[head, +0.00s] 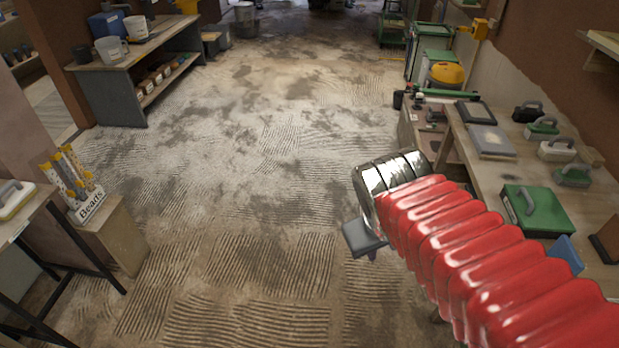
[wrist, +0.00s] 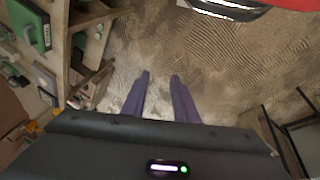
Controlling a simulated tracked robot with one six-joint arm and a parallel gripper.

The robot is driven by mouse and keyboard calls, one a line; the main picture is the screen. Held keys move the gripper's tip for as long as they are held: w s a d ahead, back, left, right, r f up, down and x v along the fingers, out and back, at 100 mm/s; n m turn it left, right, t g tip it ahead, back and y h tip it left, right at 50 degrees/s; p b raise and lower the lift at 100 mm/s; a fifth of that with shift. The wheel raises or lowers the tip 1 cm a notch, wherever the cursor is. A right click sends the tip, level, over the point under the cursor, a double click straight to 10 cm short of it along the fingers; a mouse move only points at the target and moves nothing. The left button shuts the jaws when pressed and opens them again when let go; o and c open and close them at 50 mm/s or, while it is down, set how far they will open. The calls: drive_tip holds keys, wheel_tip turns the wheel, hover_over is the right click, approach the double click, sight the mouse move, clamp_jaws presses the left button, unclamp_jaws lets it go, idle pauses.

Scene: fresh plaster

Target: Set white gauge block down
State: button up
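My gripper (wrist: 160,77) shows in the wrist view as two dark purple-grey fingers standing apart. Only bare floor is seen between and beyond them, so it looks open and empty. In the head view my red-sleeved arm reaches in from the lower right. I can make out no white gauge block in either view.
A workbench (head: 470,175) with floats, a green case (head: 536,210) and a grey slab (head: 491,141) runs along the right. A "Beads" box (head: 88,208) stands at the left by a metal-legged table. The ridged floor between is clear.

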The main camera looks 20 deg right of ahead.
drive_tip(key=a+r+t+y, duration=0.2)
drive_tip(key=a+r+y, duration=0.1)
drive_tip(key=a, duration=0.5)
drive_tip(key=shift+w+a+r+m, duration=0.25)
drive_tip(key=shift+a+r+m, duration=0.05)
drive_tip(key=shift+r, duration=0.35)
